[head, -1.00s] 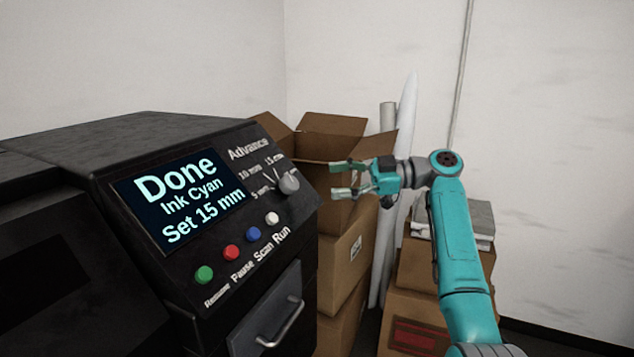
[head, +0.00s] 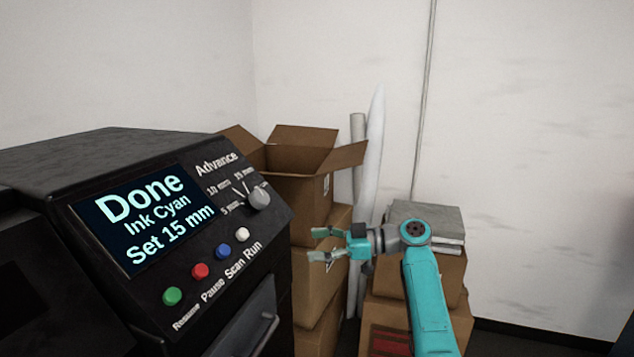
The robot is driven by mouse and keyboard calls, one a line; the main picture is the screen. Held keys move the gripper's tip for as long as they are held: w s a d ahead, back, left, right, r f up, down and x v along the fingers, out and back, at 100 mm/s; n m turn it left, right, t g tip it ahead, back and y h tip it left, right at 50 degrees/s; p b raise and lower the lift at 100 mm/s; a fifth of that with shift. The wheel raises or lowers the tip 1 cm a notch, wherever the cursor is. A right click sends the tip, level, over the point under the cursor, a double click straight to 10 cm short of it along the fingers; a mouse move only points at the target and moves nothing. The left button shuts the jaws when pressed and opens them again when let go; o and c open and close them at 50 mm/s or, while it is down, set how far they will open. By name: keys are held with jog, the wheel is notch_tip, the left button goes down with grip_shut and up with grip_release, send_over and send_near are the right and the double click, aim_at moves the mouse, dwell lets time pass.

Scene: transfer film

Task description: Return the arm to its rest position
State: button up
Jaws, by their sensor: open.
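My gripper (head: 318,245) is open and empty, its two fingers pointing left. It hangs at the end of my teal arm (head: 425,290), in front of the stacked cardboard boxes. It is apart from the black machine (head: 110,150), to the right of its control panel. The machine's screen (head: 143,220) reads "Done", "Ink Cyan", "Set 15 mm". The Advance knob (head: 259,198) sits at the upper right of the panel. Below it are a green button (head: 172,296), a red button (head: 200,271), a blue button (head: 223,251) and a white button (head: 242,235).
An open cardboard box (head: 300,190) tops a stack behind my gripper. White and grey rolls (head: 371,150) lean on the wall. More boxes with a grey stack (head: 430,217) on top stand behind my arm. The right side along the white wall looks clear.

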notch_tip(320, 180, down, 18)
jog(key=s+d+m+t+h, duration=0.1)
jog(key=s+m+t+h, duration=0.1)
jog(key=s+m+t, duration=0.3)
jog(key=s+d+f+m+t+h, duration=0.1)
jog(key=s+d+f+m+h, duration=0.2)
jog(key=s+f, duration=0.5)
jog(key=s+d+f+m+t+h, duration=0.1)
jog(key=s+d+f+m+h, duration=0.1)
jog(key=s+f+m, duration=0.5)
jog(key=s+d+f+t+h, duration=0.1)
jog(key=s+d+f+h, duration=0.3)
jog(key=f, duration=0.7)
jog(key=s+d+r+m+t+h, duration=0.1)
jog(key=s+d+m+h, duration=0.15)
jog(key=s, duration=0.95)
jog(key=s+d+r+m+t+h, duration=0.1)
jog(key=s+d+t, duration=0.15)
jog(key=s, duration=1.05)
jog(key=s+d+r+t+h, duration=0.1)
jog(key=s+d+r, duration=0.2)
jog(key=s+r, duration=1.3)
notch_tip(320, 180, up, 3)
jog(key=shift+h, duration=0.35)
jog(key=shift+s+m, duration=0.1)
jog(key=shift+m, duration=0.15)
